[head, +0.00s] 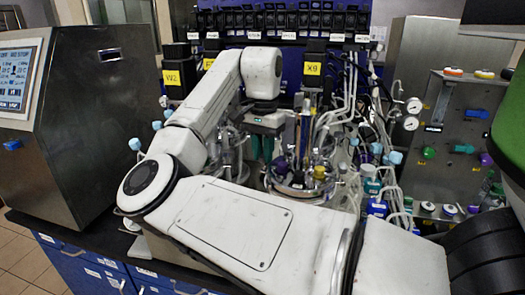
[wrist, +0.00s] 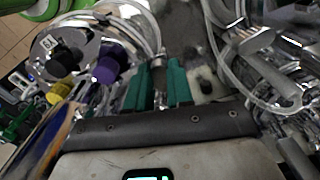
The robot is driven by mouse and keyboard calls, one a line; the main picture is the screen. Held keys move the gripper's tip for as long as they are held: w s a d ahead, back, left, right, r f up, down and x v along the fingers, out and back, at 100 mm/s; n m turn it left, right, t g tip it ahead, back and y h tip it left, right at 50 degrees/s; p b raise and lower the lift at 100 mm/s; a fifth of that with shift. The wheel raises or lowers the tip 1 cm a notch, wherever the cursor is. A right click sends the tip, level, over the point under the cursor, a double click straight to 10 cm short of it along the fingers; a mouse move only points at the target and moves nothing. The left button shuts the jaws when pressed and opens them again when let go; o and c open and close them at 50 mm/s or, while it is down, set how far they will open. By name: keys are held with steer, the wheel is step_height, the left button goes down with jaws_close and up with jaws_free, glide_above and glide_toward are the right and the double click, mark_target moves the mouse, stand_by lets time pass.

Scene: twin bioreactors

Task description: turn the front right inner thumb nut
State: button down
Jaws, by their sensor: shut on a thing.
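My gripper (wrist: 159,82) has two green fingers pointing down among the fittings of a bioreactor. In the wrist view the fingers are close together on both sides of a small metal thumb nut (wrist: 158,66), and they are shut on it. Only a narrow part of the nut shows between the fingers. In the head view my gripper (head: 261,150) is at the left of the vessel with the metal lid, partly behind my arm. The nut cannot be made out there.
In the wrist view a purple cap (wrist: 106,69) and a yellow cap (wrist: 58,93) stand close left of the fingers. Clear tubing (wrist: 222,55) loops at the right. In the head view a steel cabinet (head: 95,120) stands left and a valve panel (head: 450,140) right.

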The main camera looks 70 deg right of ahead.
steer(key=shift+n, duration=0.6)
steer(key=c, duration=1)
jaws_free()
steer(key=shift+r, duration=0.15)
step_height(320, 180, up, 10)
steer(key=b, duration=0.1)
steer(key=shift+r, duration=0.25)
